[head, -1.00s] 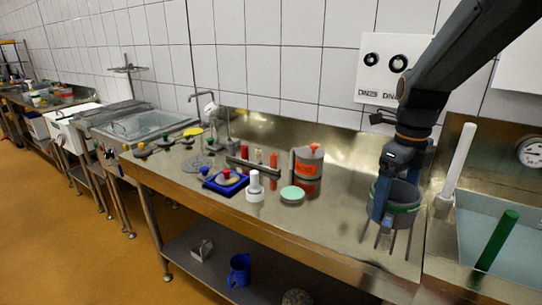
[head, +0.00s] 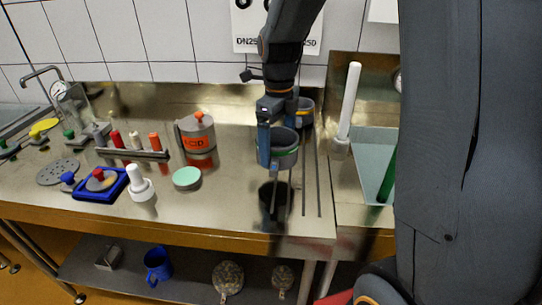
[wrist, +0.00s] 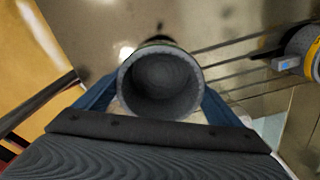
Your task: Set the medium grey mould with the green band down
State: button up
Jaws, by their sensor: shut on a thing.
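The medium grey mould with the green band (head: 285,157) is held upright in my gripper (head: 277,147), over the right part of the steel bench (head: 230,215). A gap shows between its base and a dark reflection or shadow below, so it appears to be above the bench. In the wrist view I look down into the round, empty mould (wrist: 160,85), with a blue finger on each side of it. Its underside is hidden.
Another grey mould (head: 306,112) with a yellowish band stands behind, with thin dark lines on the bench nearby. A red-labelled ACID can (head: 197,140), a pale green disc (head: 187,178) and a white-knobbed piece (head: 140,184) stand left. A sink (head: 365,165) lies right.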

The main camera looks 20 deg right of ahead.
jog(key=shift+f+p, duration=0.5)
jog(key=shift+f, duration=2.3)
jog(key=o, duration=0.9)
jog(key=shift+f, duration=0.1)
jog(key=shift+o, duration=0.2)
notch_tip(320, 180, up, 12)
jog(key=b, duration=0.2)
jog(key=shift+b, duration=0.35)
